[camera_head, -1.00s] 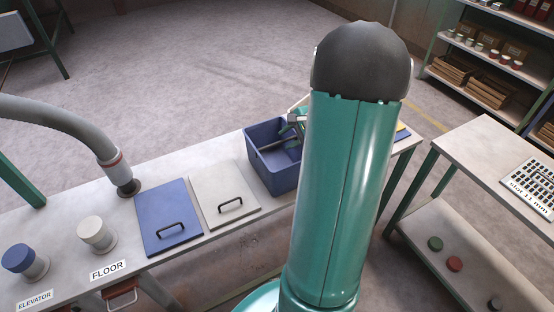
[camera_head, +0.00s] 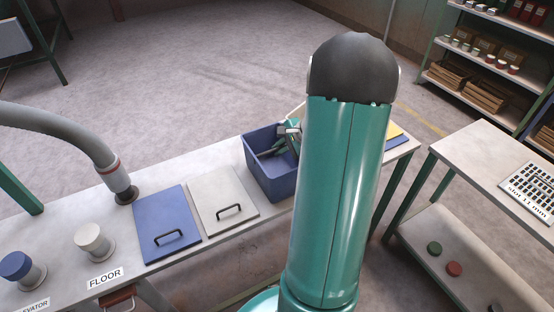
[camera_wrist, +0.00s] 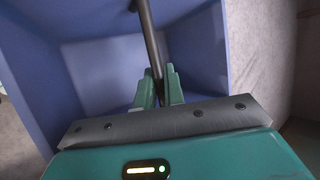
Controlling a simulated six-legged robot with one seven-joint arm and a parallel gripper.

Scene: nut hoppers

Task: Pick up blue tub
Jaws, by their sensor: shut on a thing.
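The blue tub (camera_head: 277,185) stands on the long bench, right of the pale lid, open at the top. My arm hides its right side in the head view. In the wrist view the tub's blue walls (camera_wrist: 100,75) surround my gripper (camera_wrist: 160,84). A dark bar (camera_wrist: 149,35), which looks like the tub's handle, runs between the two green fingers, and they are shut on it. In the head view only part of my gripper (camera_head: 292,132) shows at the tub's rim beside my arm. I cannot tell whether the tub is clear of the bench.
A blue lid (camera_head: 166,222) and a pale lid (camera_head: 220,200), both with black handles, lie left of the tub. A grey hose (camera_head: 75,133) meets the bench farther left. A side table (camera_head: 470,160) stands at right; shelves (camera_head: 480,50) stand behind.

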